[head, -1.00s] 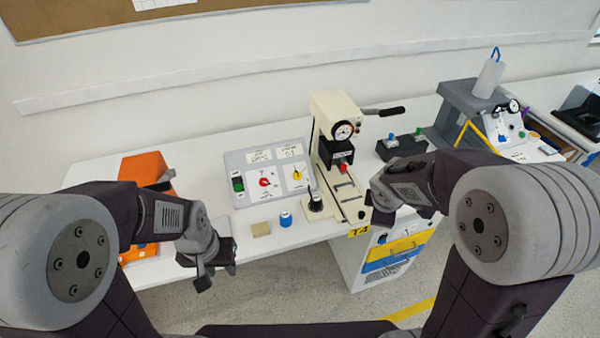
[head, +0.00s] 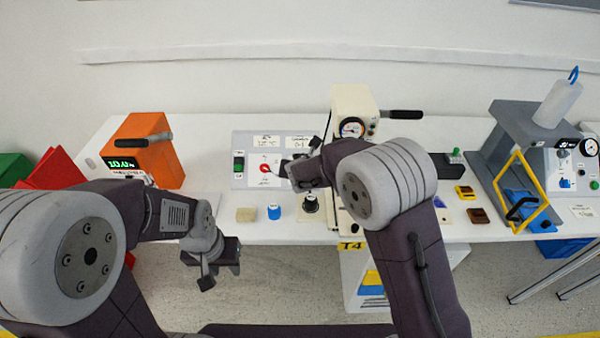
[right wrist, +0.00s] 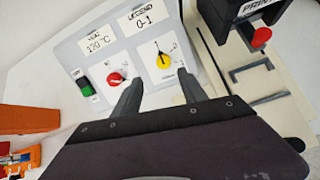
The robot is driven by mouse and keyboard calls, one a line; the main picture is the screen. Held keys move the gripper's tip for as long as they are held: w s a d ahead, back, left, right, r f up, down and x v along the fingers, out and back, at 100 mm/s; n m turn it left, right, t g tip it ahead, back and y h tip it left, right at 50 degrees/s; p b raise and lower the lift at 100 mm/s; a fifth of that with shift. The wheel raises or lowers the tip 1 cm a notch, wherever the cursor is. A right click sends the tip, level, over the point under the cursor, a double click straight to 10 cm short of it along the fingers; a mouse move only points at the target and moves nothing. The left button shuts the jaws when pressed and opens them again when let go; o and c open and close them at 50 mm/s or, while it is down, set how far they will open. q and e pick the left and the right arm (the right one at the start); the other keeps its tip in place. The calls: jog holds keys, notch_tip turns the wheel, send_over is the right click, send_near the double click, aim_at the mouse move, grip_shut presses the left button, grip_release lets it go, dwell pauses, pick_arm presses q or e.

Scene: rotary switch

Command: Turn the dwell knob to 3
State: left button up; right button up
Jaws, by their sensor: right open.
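A grey panel (head: 240,138) on the table carries a red knob (right wrist: 115,79) and a yellow knob (right wrist: 163,61). Its cards read about 120 °C and 0-1; I cannot read the word dwell. The red knob also shows in the head view (head: 265,168). My right gripper (right wrist: 159,78) is open in front of the panel, its fingers on either side of the yellow knob in the picture, apparently short of it. In the head view the right gripper (head: 301,172) hides the yellow knob. My left gripper (head: 220,273) hangs empty before the table's front edge; its jaw opening is unclear.
A cream press (head: 352,100) stands right of the panel, with a black knob (head: 310,203) at its base. An orange device (head: 160,160) stands left, a grey stand (head: 515,135) right.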

jog(key=x, duration=0.8)
jog(key=shift+w+d+p, duration=0.1)
jog(key=shift+d+p, duration=0.3)
jog(key=shift+w+d+f, duration=0.15)
jog(key=shift+w+f, duration=0.1)
jog(key=shift+f, duration=0.05)
grip_shut()
